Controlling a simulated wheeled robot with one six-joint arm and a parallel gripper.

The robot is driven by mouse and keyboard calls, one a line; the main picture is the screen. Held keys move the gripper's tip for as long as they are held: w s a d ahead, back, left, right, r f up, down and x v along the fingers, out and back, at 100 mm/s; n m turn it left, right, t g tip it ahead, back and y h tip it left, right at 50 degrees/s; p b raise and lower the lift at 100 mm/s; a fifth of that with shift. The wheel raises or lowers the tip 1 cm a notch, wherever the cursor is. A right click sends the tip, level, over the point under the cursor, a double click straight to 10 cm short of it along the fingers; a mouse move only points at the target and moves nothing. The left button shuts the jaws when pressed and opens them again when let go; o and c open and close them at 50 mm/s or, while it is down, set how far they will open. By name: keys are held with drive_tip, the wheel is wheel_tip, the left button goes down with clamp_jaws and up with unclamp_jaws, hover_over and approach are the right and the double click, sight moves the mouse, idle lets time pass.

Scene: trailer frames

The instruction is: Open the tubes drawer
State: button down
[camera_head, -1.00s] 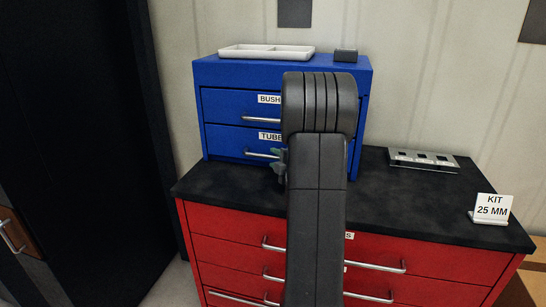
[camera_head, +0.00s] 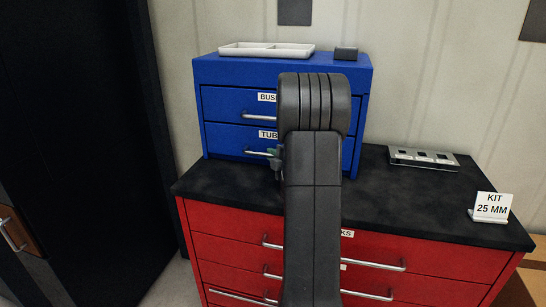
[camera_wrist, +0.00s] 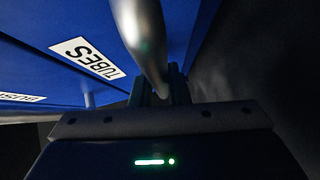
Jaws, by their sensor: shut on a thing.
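The tubes drawer (camera_head: 225,140) is the lower drawer of the small blue cabinet (camera_head: 222,72). Its front looks flush with the cabinet, with no clear gap. Its label reads "TUBES" and shows whole, upside down, in the wrist view (camera_wrist: 87,57). The drawer's silver bar handle (camera_head: 254,153) also fills the top of the wrist view (camera_wrist: 143,40). My gripper (camera_head: 275,157) is at the handle, partly hidden behind my arm. In the wrist view its fingers (camera_wrist: 160,90) are closed around the handle bar. The right part of the drawer is hidden by my arm.
The bushings drawer (camera_head: 225,102) is above, its label partly covered. A white tray (camera_head: 265,47) and a dark block (camera_head: 346,53) sit on the cabinet. The black worktop (camera_head: 370,205) of the red chest holds a metal rack (camera_head: 424,160) and a "KIT 25 MM" sign (camera_head: 491,207).

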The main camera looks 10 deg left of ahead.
drive_tip(key=s+b, duration=0.3)
drive_tip(key=s, duration=0.2)
drive_tip(key=s+b, duration=0.3)
drive_tip(key=s, duration=0.2)
drive_tip(key=s+b, duration=0.3)
drive_tip(key=s, duration=0.2)
drive_tip(key=shift+a+f, duration=0.15)
drive_tip(key=shift+a, duration=0.1)
drive_tip(key=shift+s+b, duration=0.45)
drive_tip(key=shift+s, duration=0.3)
drive_tip(key=c, duration=1.4)
unclamp_jaws()
drive_tip(key=p+v, duration=0.2)
drive_tip(key=v, duration=1.1)
drive_tip(key=shift+s+d+p, duration=0.25)
drive_tip(key=shift+s+p, duration=0.05)
drive_tip(key=shift+a, duration=0.1)
